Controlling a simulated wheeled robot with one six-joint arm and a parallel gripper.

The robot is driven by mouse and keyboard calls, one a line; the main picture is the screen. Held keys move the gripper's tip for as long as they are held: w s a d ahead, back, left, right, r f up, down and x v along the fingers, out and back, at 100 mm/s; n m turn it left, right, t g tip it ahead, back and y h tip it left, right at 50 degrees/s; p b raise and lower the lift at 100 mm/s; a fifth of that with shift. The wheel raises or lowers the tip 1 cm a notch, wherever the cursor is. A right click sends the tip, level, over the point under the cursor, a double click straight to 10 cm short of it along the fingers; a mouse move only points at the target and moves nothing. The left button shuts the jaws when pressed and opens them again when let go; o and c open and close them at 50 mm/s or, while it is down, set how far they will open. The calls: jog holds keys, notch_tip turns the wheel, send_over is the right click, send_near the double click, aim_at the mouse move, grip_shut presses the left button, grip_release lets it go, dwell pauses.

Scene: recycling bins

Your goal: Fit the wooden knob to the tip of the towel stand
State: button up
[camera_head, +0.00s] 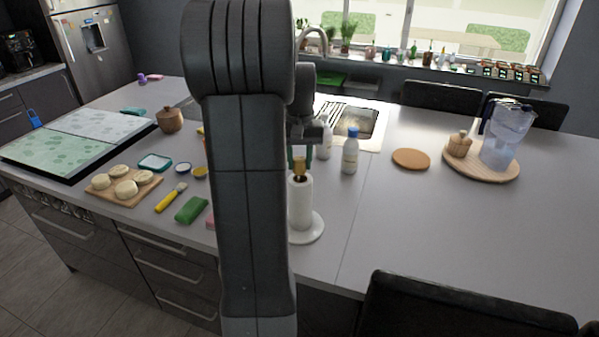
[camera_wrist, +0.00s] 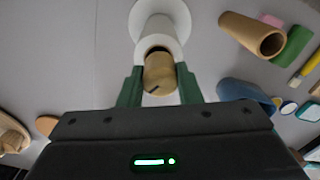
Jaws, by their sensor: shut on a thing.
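The towel stand (camera_head: 305,229) has a white round base and a white paper roll (camera_head: 300,203) standing upright on the counter. The wooden knob (camera_head: 299,167) is just above the top of the roll in the head view. My gripper (camera_head: 300,158) points down with its green fingers on either side of the knob. In the wrist view my gripper (camera_wrist: 160,88) is shut on the knob (camera_wrist: 158,72), and the roll (camera_wrist: 158,32) lies right beyond it. The stand's tip is hidden, so I cannot tell whether the knob touches it.
A white bottle with a blue cap (camera_head: 350,152) stands close to the right of the stand. A green sponge (camera_head: 191,209) and a yellow-handled brush (camera_head: 171,197) lie to the left. A round cork mat (camera_head: 411,158) lies farther right. The counter's front right is clear.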

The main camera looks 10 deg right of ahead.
jog(key=shift+f, duration=0.1)
jog(key=o, duration=1.1)
jog(key=shift+c, duration=0.2)
notch_tip(320, 180, up, 14)
jog(key=b, duration=0.1)
jog(key=shift+f, duration=0.15)
notch_tip(320, 180, down, 14)
jog(key=shift+r+p, duration=0.15)
jog(key=shift+p, duration=0.35)
jog(key=shift+r, duration=0.1)
